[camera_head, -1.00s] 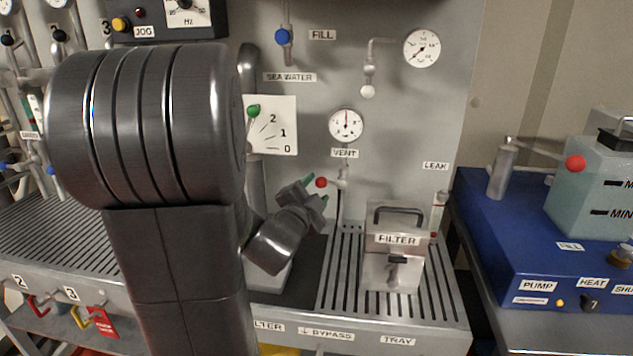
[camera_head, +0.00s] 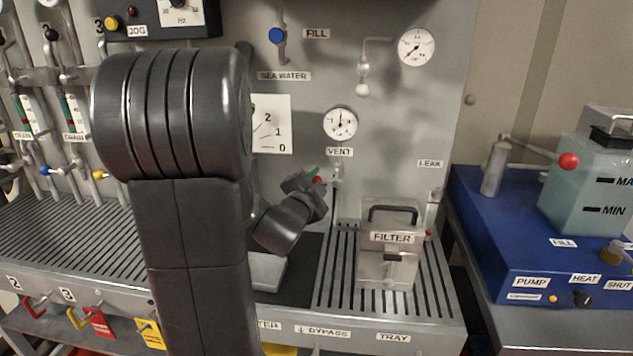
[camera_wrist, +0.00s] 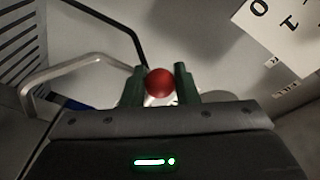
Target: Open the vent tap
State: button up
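The vent tap is a small valve under the VENT label (camera_head: 339,152) on the grey panel. Its red knob (camera_head: 318,180) shows at my gripper's fingertips in the head view. In the wrist view the red knob (camera_wrist: 160,83) sits between the two green fingers of my gripper (camera_wrist: 160,80). The metal valve body behind the knob is mostly hidden in the wrist view.
The filter box (camera_head: 388,245) with its handle stands right of my gripper on the slatted tray (camera_head: 440,308). A gauge (camera_head: 340,122) is above the vent tap. A blue pump unit (camera_head: 520,240) stands at the right. My arm hides part of the panel.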

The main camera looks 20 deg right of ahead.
jog(key=shift+f, duration=0.1)
jog(key=f+n+b, duration=0.1)
jog(key=b, duration=0.1)
jog(key=n+b, duration=0.2)
jog(key=shift+f+t, duration=0.3)
jog(key=shift+f, duration=0.05)
jog(key=d+f+n+t+b, duration=0.1)
jog(key=n+b, duration=0.4)
jog(key=s+d+f+n+t+b, duration=0.1)
jog(key=n+b, duration=0.4)
jog(key=s+d+f+n+t+y+b, duration=0.1)
jog(key=n+b, duration=0.4)
jog(key=shift+s+d+f, duration=0.1)
jog(key=shift+s+d, duration=0.05)
jog(key=shift+d, duration=0.15)
jog(key=shift+n, duration=0.4)
jog(key=o, duration=1)
jog(key=shift+c, duration=0.2)
jog(key=shift+s, duration=0.1)
